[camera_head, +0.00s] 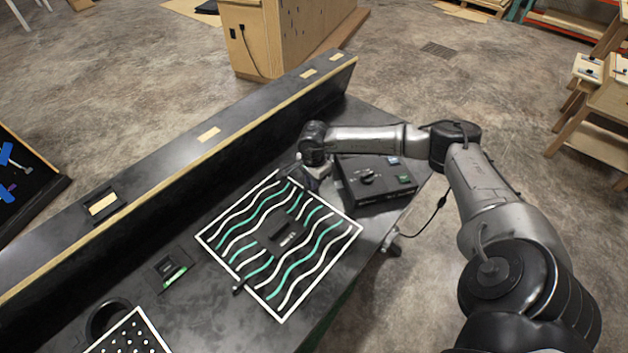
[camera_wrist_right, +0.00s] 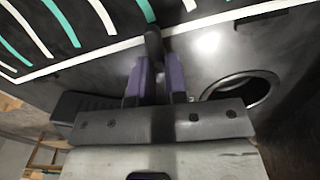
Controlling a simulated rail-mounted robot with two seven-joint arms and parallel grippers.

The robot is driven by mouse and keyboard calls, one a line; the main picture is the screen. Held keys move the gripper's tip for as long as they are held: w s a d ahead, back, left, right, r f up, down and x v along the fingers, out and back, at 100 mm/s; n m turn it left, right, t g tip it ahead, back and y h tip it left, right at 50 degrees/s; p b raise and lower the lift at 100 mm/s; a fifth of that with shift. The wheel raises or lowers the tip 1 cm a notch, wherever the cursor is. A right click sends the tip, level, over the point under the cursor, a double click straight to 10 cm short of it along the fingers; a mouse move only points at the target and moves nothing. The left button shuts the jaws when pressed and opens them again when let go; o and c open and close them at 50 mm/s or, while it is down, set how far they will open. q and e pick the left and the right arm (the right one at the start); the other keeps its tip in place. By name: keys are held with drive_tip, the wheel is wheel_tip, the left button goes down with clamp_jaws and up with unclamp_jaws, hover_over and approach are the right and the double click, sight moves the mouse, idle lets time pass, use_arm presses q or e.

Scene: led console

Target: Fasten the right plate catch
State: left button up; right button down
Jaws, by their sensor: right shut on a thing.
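The plate (camera_head: 222,232) has a white border and wavy white and green stripes, and lies flat on the dark console. My right gripper (camera_head: 312,172) is at the plate's far right edge. In the right wrist view its purple fingers (camera_wrist_right: 154,75) are shut on a dark, upright catch handle (camera_wrist_right: 153,42) beside the plate's white border (camera_wrist_right: 115,47). The catch's base is hidden, so I cannot tell whether it is fastened. Another small dark catch (camera_head: 238,289) shows at the plate's near left edge. My left gripper is not in view.
A black box with a knob (camera_head: 367,176) stands right of the plate, close to my right arm. A long raised ledge (camera_head: 190,150) runs behind the console. A round ring opening (camera_wrist_right: 243,90) is near the fingers. A small green-lit module (camera_head: 172,272) sits left of the plate.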

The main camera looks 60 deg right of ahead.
drive_tip(key=shift+r+n, duration=0.1)
drive_tip(key=shift+n, duration=0.5)
drive_tip(key=c, duration=1.1)
unclamp_jaws()
drive_tip(key=shift+c, duration=0.2)
